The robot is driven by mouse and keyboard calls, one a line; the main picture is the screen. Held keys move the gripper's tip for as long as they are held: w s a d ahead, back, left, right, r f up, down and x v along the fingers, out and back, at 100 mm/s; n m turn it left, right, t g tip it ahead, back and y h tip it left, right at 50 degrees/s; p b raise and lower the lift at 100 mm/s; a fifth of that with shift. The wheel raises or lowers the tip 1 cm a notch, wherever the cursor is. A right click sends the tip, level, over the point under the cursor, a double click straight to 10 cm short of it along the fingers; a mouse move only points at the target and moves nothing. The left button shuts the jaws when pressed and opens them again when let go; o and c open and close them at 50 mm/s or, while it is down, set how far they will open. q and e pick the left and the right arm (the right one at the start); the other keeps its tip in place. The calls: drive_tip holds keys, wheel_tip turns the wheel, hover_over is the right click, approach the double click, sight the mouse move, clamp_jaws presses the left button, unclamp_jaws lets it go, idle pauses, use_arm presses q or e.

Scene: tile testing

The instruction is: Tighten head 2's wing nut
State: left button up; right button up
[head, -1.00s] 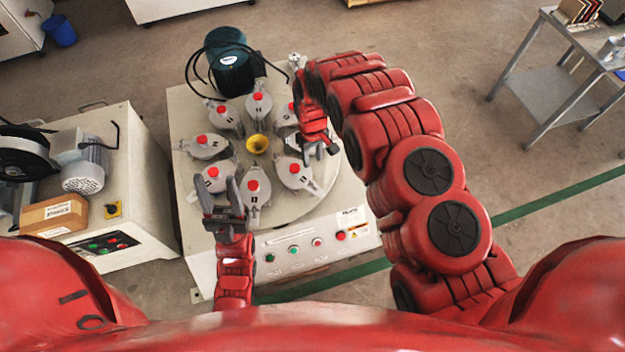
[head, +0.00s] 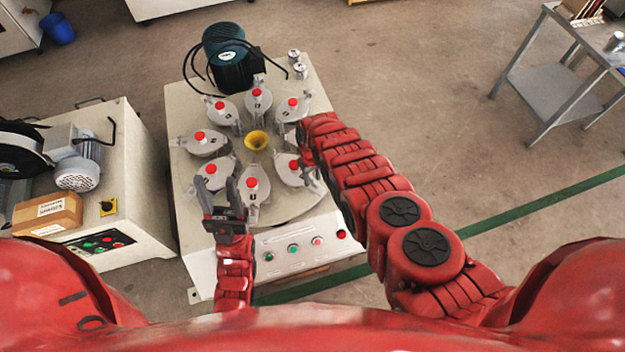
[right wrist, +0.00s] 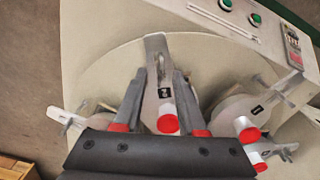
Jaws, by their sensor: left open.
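In the right wrist view, one head (right wrist: 161,100) with a small dark label, too small to read surely, lies between the fingers of my right gripper (right wrist: 158,75). Its slotted arm and small wing nut (right wrist: 160,66) point away between the tips. The fingers stand apart on both sides; contact is unclear. In the head view this seems to be the lower right head (head: 291,170); the right fingers are hidden there.
A green motor (head: 228,58) with black cables stands at the machine's back left. The button panel (head: 290,250) is on the near side. Another machine (head: 150,190) stands left, a grey cart (head: 555,95) right. Neighbouring heads (right wrist: 240,108) lie close to the right gripper.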

drive_tip(key=shift+f, duration=0.4)
clamp_jaws()
